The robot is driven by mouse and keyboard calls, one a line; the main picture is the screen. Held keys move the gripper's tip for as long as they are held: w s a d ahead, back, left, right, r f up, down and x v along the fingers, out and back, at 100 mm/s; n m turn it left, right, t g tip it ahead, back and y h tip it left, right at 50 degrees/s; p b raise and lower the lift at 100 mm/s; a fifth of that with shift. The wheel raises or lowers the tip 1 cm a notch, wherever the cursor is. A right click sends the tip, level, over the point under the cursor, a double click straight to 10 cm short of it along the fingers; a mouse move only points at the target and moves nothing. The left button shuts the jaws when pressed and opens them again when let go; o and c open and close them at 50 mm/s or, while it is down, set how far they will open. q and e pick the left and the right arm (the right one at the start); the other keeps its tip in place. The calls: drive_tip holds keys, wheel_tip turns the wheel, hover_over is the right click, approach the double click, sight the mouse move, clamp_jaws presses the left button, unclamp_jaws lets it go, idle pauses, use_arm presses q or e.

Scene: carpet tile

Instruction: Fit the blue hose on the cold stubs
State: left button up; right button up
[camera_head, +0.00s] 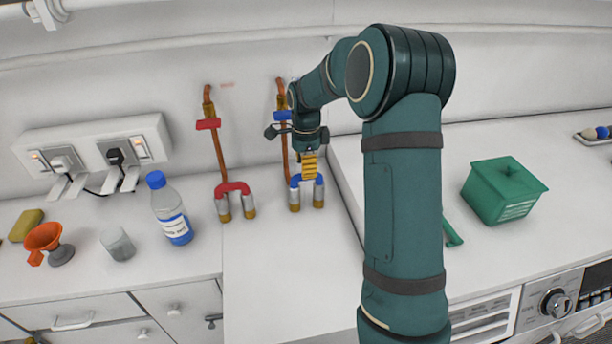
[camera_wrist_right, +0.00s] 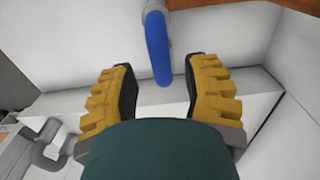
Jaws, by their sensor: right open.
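The blue hose (camera_head: 296,181) is a short bent piece in the head view, beside the copper pipe with the blue valve (camera_head: 282,116). Grey sleeves with brass ends, the cold side (camera_head: 318,197), stand at its two ends. My right gripper (camera_head: 309,165) is just above the hose and hides part of it. In the right wrist view my right gripper (camera_wrist_right: 162,88) is open, and the blue hose (camera_wrist_right: 157,48) shows between and beyond its fingertips. I cannot tell whether the sleeves are fully seated. My left gripper is not in view.
A red hose (camera_head: 232,187) with similar sleeves stands to the left. A green box (camera_head: 502,189) is at right. The front counter is clear.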

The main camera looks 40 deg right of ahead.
wheel_tip(320, 180, up, 7)
drive_tip(key=shift+r, duration=0.15)
idle(0.6)
